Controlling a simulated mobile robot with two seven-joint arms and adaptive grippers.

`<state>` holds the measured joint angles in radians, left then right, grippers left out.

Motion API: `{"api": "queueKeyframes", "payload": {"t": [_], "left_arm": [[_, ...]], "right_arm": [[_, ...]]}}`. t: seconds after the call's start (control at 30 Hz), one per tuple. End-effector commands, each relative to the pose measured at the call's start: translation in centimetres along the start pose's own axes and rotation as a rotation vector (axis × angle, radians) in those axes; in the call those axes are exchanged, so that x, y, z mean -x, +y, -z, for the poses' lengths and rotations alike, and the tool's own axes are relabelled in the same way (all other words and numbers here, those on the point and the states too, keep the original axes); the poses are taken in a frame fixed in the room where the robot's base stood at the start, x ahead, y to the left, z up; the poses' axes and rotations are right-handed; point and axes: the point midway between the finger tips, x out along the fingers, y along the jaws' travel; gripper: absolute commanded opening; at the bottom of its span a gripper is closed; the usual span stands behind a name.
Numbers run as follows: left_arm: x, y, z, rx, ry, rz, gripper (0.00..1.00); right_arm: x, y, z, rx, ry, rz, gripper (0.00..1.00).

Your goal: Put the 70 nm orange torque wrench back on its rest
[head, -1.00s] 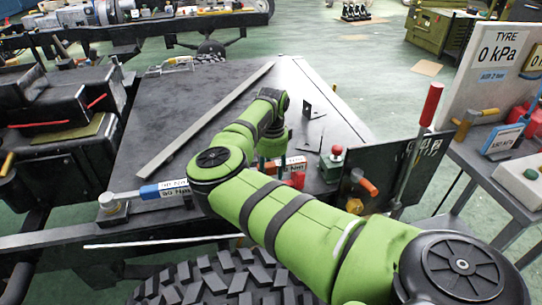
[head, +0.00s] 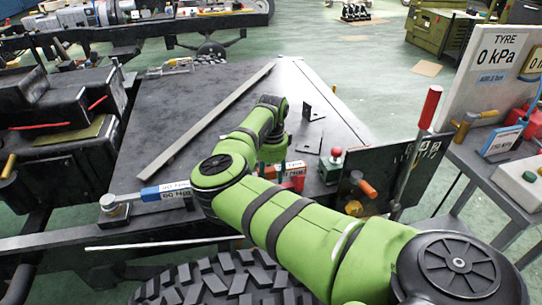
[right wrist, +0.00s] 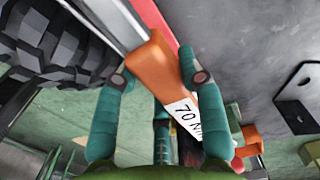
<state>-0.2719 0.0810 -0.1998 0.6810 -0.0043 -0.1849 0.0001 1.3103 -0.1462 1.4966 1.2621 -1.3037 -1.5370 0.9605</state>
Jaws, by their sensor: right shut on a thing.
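The orange torque wrench shows in the right wrist view (right wrist: 165,75), with a white label reading "70 N" and the rest cut off. My right gripper (right wrist: 160,78) is shut on its orange handle, with one teal finger on each side. In the head view the wrench's labelled end (head: 291,167) shows beside my right gripper (head: 262,167), whose fingers are mostly hidden behind my green arm. A red piece (head: 298,182) is close under that end; whether it is the rest, or touches the wrench, I cannot tell. My left gripper is not in view.
A blue-handled wrench (head: 165,191) lies at the plate's front left edge. A red-and-green button box (head: 331,164), a black upright panel (head: 400,170) and a red-handled lever (head: 430,107) stand at right. A long metal bar (head: 205,122) crosses the dark plate. A tyre (head: 215,282) is below.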

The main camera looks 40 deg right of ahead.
Motion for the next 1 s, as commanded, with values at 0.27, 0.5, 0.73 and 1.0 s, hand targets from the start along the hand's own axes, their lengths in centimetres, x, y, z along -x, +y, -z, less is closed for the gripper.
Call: {"api": "queueKeyframes", "payload": {"t": [0.27,0.5,0.73,1.0], "left_arm": [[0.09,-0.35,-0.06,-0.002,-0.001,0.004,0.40],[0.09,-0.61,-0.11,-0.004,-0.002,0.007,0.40],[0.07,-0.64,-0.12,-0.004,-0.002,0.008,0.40],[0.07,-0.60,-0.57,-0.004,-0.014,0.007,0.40]], "right_arm": [[0.08,-0.08,0.04,-0.001,0.001,0.003,0.00],[0.05,-0.06,0.04,-0.001,0.000,0.002,0.67],[-0.16,0.05,0.04,-0.001,0.000,-0.002,0.67],[-0.08,0.02,0.02,-0.001,0.000,-0.001,0.67]]}}
